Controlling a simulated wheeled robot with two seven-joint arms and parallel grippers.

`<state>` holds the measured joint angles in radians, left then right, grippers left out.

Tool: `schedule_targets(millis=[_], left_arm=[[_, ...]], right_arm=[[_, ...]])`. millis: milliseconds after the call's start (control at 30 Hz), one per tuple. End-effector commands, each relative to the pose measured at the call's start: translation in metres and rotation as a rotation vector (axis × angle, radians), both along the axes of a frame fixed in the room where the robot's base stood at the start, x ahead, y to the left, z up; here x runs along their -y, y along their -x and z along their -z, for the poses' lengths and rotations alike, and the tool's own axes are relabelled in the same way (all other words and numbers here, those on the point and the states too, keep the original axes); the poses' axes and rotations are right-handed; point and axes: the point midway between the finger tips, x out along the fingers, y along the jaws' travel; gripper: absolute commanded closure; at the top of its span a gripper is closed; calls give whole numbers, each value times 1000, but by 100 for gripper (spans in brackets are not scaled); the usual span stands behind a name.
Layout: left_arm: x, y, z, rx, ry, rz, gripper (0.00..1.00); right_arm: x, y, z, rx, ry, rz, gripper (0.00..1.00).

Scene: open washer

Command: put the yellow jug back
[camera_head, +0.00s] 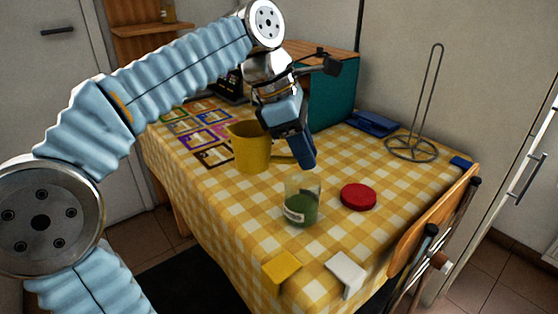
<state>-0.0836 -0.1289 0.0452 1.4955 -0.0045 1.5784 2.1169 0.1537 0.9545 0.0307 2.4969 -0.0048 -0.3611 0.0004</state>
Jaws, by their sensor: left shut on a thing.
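The yellow jug (252,150) is upright at the middle of the table, close to the checked cloth; whether it touches the cloth I cannot tell. Its handle points right, toward my left gripper (305,160). My left gripper reaches down from above and is shut on the jug's handle, with the fingertips partly hiding it. Several coloured frames, purple, green, orange and dark, lie on the cloth left of and behind the jug (205,137). My right gripper is not in the view.
A glass with green contents (301,201) and a red disc (358,197) stand in front of the jug. A wire stand (411,149), a blue item (373,123) and a teal box (333,100) are behind.

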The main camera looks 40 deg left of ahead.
Motion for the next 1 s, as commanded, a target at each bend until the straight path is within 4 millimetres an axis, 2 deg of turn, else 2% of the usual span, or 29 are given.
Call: schedule_targets(millis=[333,500,767,1000], left_arm=[[-41,-76,38,-5,0,-5,100],[-54,-100,73,-4,0,-2,100],[-62,-115,92,-1,-1,0,100],[-64,-118,127,-1,-1,0,100]], right_arm=[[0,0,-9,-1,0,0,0],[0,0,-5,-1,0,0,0],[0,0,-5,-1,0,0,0],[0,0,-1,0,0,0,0]])
